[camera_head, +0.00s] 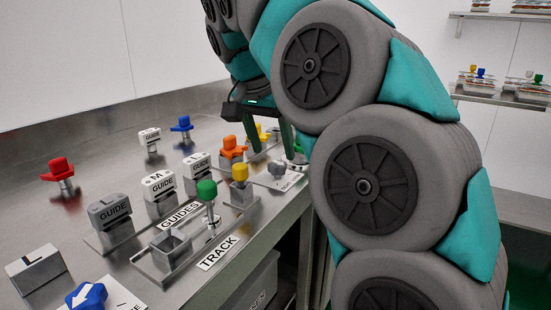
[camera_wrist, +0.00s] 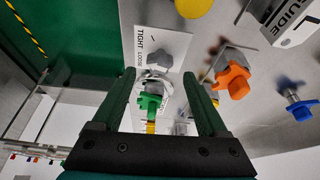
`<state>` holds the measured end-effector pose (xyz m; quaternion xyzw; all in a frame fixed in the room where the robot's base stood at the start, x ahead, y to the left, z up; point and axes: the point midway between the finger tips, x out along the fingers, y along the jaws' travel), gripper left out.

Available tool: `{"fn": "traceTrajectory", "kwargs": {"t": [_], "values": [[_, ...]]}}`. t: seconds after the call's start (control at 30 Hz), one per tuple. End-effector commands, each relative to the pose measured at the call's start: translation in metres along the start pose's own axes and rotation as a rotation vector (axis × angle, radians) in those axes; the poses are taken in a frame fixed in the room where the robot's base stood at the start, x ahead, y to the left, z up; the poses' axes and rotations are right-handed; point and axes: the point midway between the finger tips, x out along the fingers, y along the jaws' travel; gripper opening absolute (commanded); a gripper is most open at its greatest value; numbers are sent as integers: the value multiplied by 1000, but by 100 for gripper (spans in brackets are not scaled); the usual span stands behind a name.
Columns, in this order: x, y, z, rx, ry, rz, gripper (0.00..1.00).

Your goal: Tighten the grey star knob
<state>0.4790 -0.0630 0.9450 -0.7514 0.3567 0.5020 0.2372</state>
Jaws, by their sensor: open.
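The grey star knob (camera_head: 278,168) sits on a white label plate near the front edge of the metal bench. In the wrist view the grey star knob (camera_wrist: 157,60) is on the plate printed TIGHT and LOOSE. It appears just beyond my fingertips, between their lines. My gripper (camera_head: 272,152) is open, with two green fingers pointing down at the bench behind the knob in the head view. In the wrist view my gripper (camera_wrist: 158,74) has its fingers apart, and a green knob (camera_wrist: 150,103) shows between them. I cannot tell whether a finger touches it.
An orange knob (camera_wrist: 233,81) stands to the right of my fingers in the wrist view. A yellow knob (camera_head: 240,172) and a green knob on a post (camera_head: 207,190) stand left of the grey knob. White GUIDE blocks (camera_head: 159,185) are farther left.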

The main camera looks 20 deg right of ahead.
Motion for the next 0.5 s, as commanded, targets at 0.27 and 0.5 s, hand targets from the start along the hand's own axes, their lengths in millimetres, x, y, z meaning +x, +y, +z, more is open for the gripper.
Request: {"fn": "traceTrajectory", "kwargs": {"t": [0.27, 0.5], "values": [[29, 1, 0, 0, -1, -2, 76], [39, 1, 1, -1, -2, 0, 76]]}}
